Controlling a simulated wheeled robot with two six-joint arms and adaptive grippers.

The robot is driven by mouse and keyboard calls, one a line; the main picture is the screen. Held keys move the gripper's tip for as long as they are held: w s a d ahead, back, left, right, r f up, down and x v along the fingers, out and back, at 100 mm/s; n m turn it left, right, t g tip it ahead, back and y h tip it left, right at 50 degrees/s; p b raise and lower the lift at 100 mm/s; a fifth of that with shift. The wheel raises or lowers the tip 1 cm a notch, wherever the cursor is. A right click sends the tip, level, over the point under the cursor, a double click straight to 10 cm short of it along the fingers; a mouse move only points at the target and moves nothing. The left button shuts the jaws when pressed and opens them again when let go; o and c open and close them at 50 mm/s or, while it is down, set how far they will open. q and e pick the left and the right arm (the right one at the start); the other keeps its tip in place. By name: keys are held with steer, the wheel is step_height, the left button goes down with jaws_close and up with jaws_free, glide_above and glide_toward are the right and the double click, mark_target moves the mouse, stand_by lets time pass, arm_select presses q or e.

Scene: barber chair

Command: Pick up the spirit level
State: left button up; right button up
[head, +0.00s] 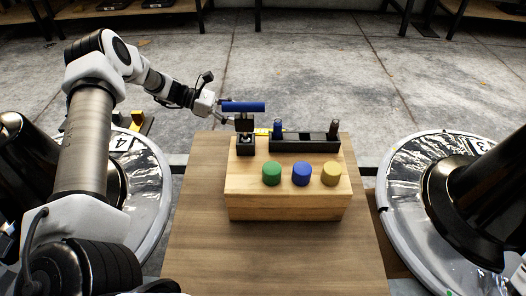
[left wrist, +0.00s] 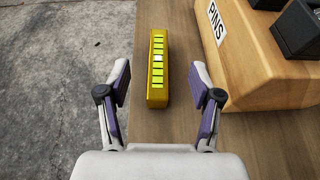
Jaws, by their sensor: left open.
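The spirit level is a yellow bar (left wrist: 157,95) with several bright green segments and one whitish one along its top. It lies on the brown table beside a wooden block. In the head view the left gripper (head: 222,108) is at the block's far left, partly behind a blue-topped piece. My right gripper is out of view.
The wooden block (head: 290,210) carries green (head: 271,174), blue (head: 301,174) and yellow (head: 331,174) cylinders. A blue bar (head: 243,107) stands over a black holder, and a long black tray (head: 303,143) is behind. A "PINS" label (left wrist: 216,22) faces the level.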

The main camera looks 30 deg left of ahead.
arm_select(q)
steer(key=b, duration=0.3)
glide_toward(261, 131)
steer(key=shift+w+d+f, duration=0.25)
steer(key=shift+d+f, duration=0.4)
steer(key=shift+f, duration=0.2)
steer(key=b+x, duration=0.1)
steer(key=x, duration=0.1)
steer(key=b+x, duration=0.1)
steer(key=x, duration=0.1)
steer(key=b+x, duration=0.1)
steer(key=x, duration=0.2)
steer(key=shift+w+r, duration=0.1)
steer(key=shift+r, duration=0.2)
steer(key=shift+w+d, duration=0.15)
steer(key=shift+d, duration=0.2)
steer(key=shift+r, duration=0.1)
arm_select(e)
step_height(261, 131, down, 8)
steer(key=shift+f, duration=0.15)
arm_select(q)
jaws_close()
